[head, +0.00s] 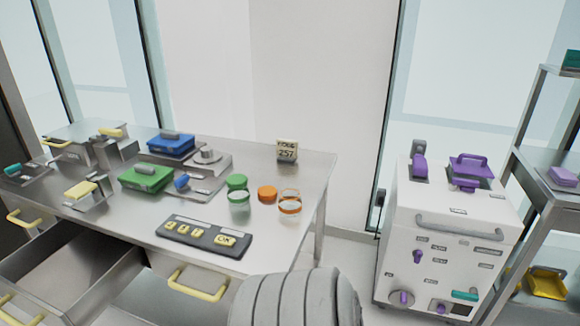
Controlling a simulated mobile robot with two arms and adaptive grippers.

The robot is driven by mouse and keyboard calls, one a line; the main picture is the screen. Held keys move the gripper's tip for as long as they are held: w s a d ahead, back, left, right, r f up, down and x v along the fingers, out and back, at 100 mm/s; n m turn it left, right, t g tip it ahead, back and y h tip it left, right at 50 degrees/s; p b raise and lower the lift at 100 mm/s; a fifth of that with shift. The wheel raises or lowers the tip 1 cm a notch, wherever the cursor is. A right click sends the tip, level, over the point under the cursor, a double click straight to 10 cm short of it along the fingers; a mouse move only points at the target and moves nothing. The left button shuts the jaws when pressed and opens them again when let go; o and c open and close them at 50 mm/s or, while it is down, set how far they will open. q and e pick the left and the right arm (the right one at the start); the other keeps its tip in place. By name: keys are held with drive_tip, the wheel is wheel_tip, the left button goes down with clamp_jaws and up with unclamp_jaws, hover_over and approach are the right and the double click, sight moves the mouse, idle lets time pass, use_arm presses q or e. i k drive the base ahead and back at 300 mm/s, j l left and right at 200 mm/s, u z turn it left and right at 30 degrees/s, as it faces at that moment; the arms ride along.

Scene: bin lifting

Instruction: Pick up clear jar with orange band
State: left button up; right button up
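The clear jar with an orange band (289,203) stands upright near the right end of the metal table (315,172). Its top looks open. An orange lid (267,193) lies just left of it. A clear jar with a green band (239,200) stands further left, with a green lid (237,182) just behind it. Neither of my grippers shows. A grey ribbed part, which may be mine, rises at the bottom centre in front of the table.
A black button panel (203,236) lies at the table's front edge. A small display (287,151) showing 257 stands behind the jars. A drawer (75,270) is open at lower left. A white cabinet (445,240) stands right.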

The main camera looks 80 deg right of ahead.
sight(290, 199)
drive_tip(key=z, duration=2.65)
drive_tip(key=i+j+z, duration=0.1)
drive_tip(key=j, duration=0.7)
